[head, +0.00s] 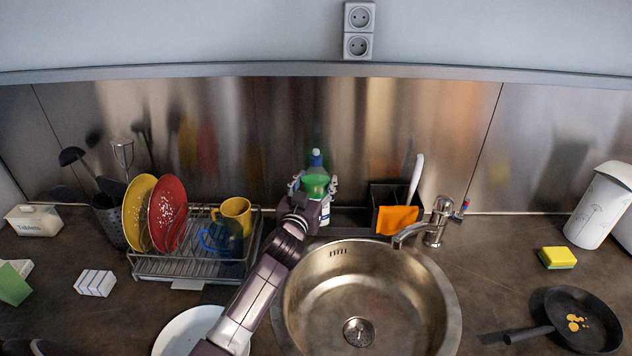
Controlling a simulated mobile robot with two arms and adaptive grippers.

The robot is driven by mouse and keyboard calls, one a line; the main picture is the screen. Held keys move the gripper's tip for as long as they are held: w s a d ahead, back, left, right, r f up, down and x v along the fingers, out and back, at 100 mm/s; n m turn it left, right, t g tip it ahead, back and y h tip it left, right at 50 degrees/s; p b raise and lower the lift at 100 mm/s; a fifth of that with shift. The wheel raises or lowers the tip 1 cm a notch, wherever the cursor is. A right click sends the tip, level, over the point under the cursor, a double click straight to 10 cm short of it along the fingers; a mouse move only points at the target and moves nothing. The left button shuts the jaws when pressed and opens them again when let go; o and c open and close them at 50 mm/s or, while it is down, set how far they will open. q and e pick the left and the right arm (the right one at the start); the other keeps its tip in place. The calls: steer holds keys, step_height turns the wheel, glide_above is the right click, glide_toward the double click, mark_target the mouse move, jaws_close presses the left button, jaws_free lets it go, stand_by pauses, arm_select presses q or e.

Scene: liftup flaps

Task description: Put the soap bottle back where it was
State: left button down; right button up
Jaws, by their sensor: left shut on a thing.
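The soap bottle (316,184) is green with a blue cap and a white lower part. It is upright behind the sink's back rim, close to the steel backsplash. My left gripper (313,192) is shut on the soap bottle, with its fingers around the bottle's middle. My gripper and wrist hide part of the bottle, and I cannot tell whether its base touches the counter. My right gripper is not in view.
A black caddy (379,196) with an orange cloth and a brush stands right of the bottle. The faucet (434,225) is beside the sink (300,290). A dish rack (180,265) with plates and mugs stands left. A white plate (180,331) lies in front.

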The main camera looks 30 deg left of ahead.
arm_select(q)
steer(key=shift+r, duration=0.1)
steer(key=c, duration=0.7)
jaws_free()
steer(key=shift+s, duration=0.25)
steer(key=b+v, duration=0.2)
steer(key=v, duration=0.9)
steer(key=shift+s+d, duration=0.1)
steer(key=shift+s, duration=0.2)
